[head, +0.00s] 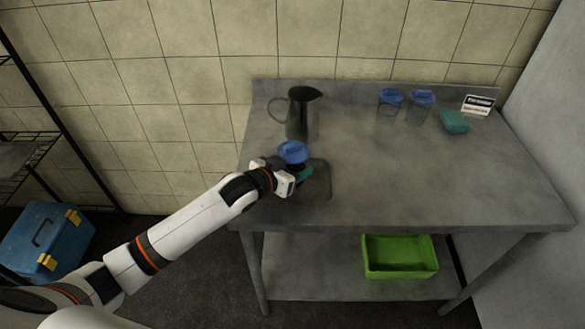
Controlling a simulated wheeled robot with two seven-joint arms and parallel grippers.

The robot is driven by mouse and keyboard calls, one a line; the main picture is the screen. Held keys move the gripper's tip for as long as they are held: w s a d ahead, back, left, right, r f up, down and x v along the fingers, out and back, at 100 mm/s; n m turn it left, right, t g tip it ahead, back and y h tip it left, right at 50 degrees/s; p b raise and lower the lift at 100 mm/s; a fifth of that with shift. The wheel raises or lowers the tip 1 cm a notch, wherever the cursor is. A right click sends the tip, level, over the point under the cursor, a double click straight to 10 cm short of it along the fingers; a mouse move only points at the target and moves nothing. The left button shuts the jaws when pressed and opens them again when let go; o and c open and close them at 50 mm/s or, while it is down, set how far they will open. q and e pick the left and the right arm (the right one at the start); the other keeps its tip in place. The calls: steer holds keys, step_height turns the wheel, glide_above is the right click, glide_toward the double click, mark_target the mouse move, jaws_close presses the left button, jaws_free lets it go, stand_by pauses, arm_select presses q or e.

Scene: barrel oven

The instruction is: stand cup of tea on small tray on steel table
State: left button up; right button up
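A cup with a blue lid (292,151) is at the left part of the steel table (370,190), at the end of my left arm. Its lower body is mostly hidden behind my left gripper (299,174). A teal patch shows beside the fingers; I cannot tell what it belongs to. The small dark tray (319,188) lies flat on the table, partly covered by the gripper. I cannot tell whether the cup touches the tray or is above it. The fingers are at the cup, but their closing is hidden. My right gripper is not in view.
A metal pitcher (302,116) stands just behind the cup. A green bin (400,264) is on the lower shelf. The table's front right is clear.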

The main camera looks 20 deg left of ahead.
arm_select(q)
steer(key=shift+f, duration=0.3)
steer(key=shift+f, duration=0.15)
steer(key=o, duration=1.1)
